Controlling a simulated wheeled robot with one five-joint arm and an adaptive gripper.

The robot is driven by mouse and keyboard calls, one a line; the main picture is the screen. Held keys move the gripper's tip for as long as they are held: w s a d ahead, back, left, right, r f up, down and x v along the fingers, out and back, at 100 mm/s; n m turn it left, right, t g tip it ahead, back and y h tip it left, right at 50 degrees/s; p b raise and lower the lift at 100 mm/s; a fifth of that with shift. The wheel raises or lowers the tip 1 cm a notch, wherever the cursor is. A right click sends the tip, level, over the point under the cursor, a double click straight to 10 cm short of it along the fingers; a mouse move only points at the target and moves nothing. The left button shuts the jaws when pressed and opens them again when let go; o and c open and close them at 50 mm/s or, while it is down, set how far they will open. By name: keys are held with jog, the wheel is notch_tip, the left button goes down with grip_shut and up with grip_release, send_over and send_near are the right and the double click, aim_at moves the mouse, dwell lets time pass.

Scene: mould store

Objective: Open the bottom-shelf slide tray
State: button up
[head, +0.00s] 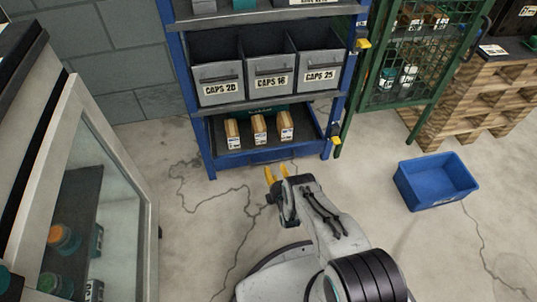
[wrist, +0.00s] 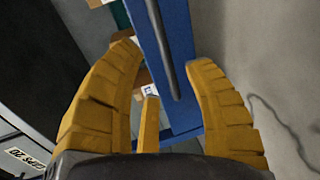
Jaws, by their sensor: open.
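The bottom-shelf slide tray (head: 262,157) is blue and sits between the rack's blue posts at floor level, with several small tan boxes (head: 259,128) standing in it. It looks pushed in. Its blue front (wrist: 177,65) runs up the wrist view, with a dark bar handle (wrist: 157,38) along it. My gripper (head: 277,172) is just in front of the tray, low over the floor. In the wrist view my gripper (wrist: 168,58) has its yellow fingers spread on either side of the handle, with nothing held. Whether any finger touches the bar is unclear.
Grey bins (head: 268,75) stand on the shelf above. A yellow latch (head: 336,140) is on the right post. A blue crate (head: 434,182) lies on the floor at right, near wooden pallets (head: 480,100). A glass-fronted cabinet (head: 85,200) stands at left.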

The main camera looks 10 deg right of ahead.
aim_at(272, 161)
jog(key=shift+b+x, duration=2.1)
jog(key=shift+x, duration=1.65)
jog(key=shift+c, duration=0.4)
grip_shut()
